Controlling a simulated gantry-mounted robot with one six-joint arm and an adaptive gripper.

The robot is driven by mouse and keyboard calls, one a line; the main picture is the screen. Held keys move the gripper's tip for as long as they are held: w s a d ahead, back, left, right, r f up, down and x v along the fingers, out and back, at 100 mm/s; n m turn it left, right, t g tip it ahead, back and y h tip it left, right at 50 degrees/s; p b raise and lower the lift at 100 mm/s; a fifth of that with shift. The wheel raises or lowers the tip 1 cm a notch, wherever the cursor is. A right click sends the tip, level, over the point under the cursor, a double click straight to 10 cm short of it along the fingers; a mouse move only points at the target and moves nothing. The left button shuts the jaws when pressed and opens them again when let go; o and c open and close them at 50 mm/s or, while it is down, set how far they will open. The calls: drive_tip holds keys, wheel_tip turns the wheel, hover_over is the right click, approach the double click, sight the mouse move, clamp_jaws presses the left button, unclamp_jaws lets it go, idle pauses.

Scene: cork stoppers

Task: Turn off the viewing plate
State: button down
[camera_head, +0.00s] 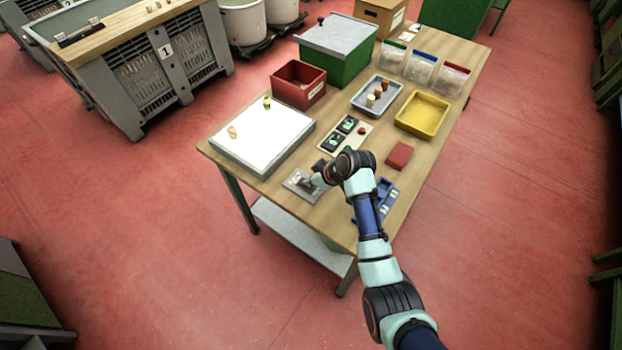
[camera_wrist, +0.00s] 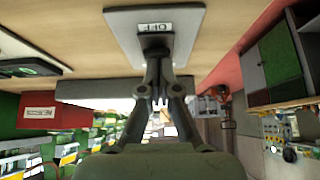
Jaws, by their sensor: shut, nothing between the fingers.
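The viewing plate (camera_head: 262,138) is a bright white square slab at the table's left end, with two small corks on it. In front of it is a grey switch plate (camera_head: 291,183). My gripper (camera_head: 309,184) points down at this plate. In the wrist view the switch plate (camera_wrist: 118,24) bears an upside-down OFF label (camera_wrist: 155,28) beside a dark switch part (camera_wrist: 155,42). My gripper (camera_wrist: 158,55) is shut and empty, its fingertips at that dark part; I cannot tell whether they touch. The fingers hide part of the switch.
A panel with dark green-marked displays (camera_head: 345,134), a red block (camera_head: 399,155) and a blue holder (camera_head: 384,194) lie near my arm. A red bin (camera_head: 299,84), a grey tray (camera_head: 377,95) with corks and a yellow tray (camera_head: 422,114) stand farther back.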

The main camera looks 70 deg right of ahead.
drive_tip(key=shift+f+b, duration=0.3)
drive_tip(key=shift+f, duration=0.1)
drive_tip(key=shift+s+f+t+b, duration=0.2)
drive_tip(key=shift+f+t+b, duration=0.1)
drive_tip(key=shift+t, duration=0.4)
drive_tip(key=shift+a+r, duration=0.1)
drive_tip(key=shift+r, duration=0.05)
drive_tip(key=shift+w, duration=0.1)
drive_tip(key=shift+w+r, duration=0.35)
drive_tip(key=shift+w, duration=0.35)
